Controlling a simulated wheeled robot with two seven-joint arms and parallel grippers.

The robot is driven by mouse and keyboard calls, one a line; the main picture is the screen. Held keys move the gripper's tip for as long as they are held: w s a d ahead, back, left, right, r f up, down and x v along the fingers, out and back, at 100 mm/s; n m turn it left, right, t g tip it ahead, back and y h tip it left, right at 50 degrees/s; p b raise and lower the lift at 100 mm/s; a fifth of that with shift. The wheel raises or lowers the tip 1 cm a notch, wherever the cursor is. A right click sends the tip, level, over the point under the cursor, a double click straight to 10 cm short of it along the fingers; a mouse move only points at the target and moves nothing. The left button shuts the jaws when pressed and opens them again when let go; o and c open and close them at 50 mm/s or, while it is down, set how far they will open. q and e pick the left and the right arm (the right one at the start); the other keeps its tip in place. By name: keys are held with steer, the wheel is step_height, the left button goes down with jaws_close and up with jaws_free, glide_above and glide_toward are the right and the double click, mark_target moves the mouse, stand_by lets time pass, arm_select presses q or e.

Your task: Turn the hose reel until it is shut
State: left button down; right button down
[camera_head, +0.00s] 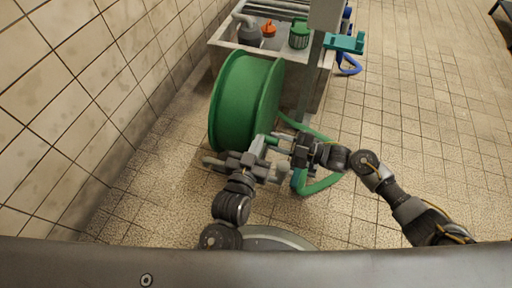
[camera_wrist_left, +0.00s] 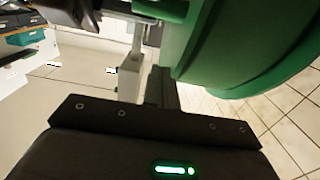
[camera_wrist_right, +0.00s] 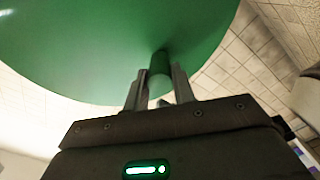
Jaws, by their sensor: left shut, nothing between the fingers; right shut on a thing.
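The hose reel, a large green drum (camera_head: 240,105), stands in the middle of the head view, left of a grey post. Its round green side fills the top of the right wrist view (camera_wrist_right: 100,45). A short green crank handle (camera_wrist_right: 160,68) sticks out from that side. My right gripper (camera_head: 278,141) is shut on the crank handle, with one finger on each side of it in the right wrist view (camera_wrist_right: 158,88). My left gripper (camera_head: 258,146) is shut and empty, close below the reel and beside the right gripper. The reel edge shows right of its fingers in the left wrist view (camera_wrist_left: 260,45).
A green hose (camera_head: 325,184) loops down to the floor right of the reel. A grey trough (camera_head: 322,75) with a green-capped container (camera_head: 299,34) stands behind. The tiled wall (camera_head: 75,90) is at left. Open tiled floor (camera_head: 430,110) lies at right.

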arm_select(q)
steer(key=x, duration=0.6)
steer(key=f, duration=0.2)
steer(key=shift+s+a+f, duration=0.1)
steer(key=shift+s+f, duration=0.1)
steer(key=shift+f, duration=0.15)
steer(key=shift+s+f, duration=0.2)
steer(key=shift+f, duration=0.35)
steer(key=shift+f, duration=0.1)
steer(key=shift+s+a+f, duration=0.1)
steer(key=shift+s+f, duration=0.05)
steer(key=shift+f, duration=0.3)
steer(key=shift+s+a+f, duration=0.1)
steer(key=shift+s+f, duration=0.05)
steer(key=shift+f, duration=0.3)
arm_select(e)
steer(key=c, duration=1.2)
jaws_free()
steer(key=shift+r, duration=0.15)
arm_select(q)
steer(key=shift+d, duration=0.1)
arm_select(e)
steer(key=shift+o, duration=0.2)
steer(key=shift+d, duration=0.1)
